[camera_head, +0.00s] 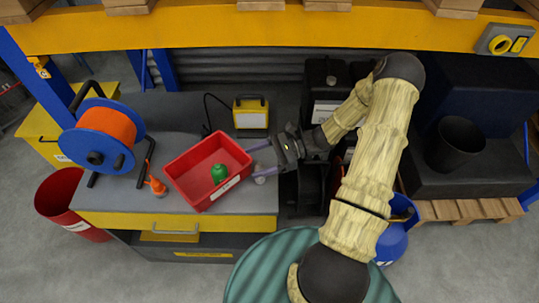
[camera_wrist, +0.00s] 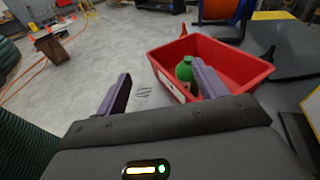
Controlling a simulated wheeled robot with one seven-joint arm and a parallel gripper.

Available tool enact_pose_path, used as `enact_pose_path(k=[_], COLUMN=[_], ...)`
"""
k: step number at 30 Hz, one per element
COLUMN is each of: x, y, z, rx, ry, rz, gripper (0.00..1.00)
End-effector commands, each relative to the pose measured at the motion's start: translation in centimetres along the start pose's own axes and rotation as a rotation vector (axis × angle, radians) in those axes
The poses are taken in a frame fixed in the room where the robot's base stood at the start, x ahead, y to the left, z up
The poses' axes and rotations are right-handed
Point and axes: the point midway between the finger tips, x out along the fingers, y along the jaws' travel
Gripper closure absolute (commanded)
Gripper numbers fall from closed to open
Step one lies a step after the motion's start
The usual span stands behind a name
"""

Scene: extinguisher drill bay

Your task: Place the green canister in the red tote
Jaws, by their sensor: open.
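The green canister (camera_head: 219,173) is inside the red tote (camera_head: 183,191) on the grey bench top. In the wrist view the canister (camera_wrist: 184,69) shows behind the tote's near wall, partly covered by one finger. The tote (camera_wrist: 245,92) has a white label on its front. My gripper (camera_head: 252,162) is open at the tote's right side, its fingers pointing left toward the tote and apart from the canister.
A blue reel with an orange drum (camera_head: 106,130) stands left of the tote, with an orange nozzle-like item (camera_head: 156,186) between them. A yellow work lamp (camera_head: 251,116) stands behind. A small clear object (camera_head: 260,180) lies near the lower finger. A yellow shelf beam (camera_head: 250,30) crosses above.

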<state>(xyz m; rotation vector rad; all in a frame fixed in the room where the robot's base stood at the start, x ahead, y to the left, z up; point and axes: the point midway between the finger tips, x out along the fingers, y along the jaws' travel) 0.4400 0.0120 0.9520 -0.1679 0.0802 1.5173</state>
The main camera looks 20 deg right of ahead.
Motion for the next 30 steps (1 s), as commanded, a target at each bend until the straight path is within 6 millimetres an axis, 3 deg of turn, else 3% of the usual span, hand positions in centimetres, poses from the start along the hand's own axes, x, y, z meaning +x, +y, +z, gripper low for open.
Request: enact_pose_path(k=[5, 12, 20, 30], x=[1.1, 0.1, -2.1, -3.7], y=[3.4, 6.8, 8.2, 8.4], z=[1.0, 2.5, 5.7, 11.6], rx=[-0.159, -0.431, -0.787, -1.309], ry=[0.258, 0.580, 0.873, 1.149], rz=[0.236, 0.522, 0.775, 0.989], gripper=[0.29, 0.29, 0.29, 0.29])
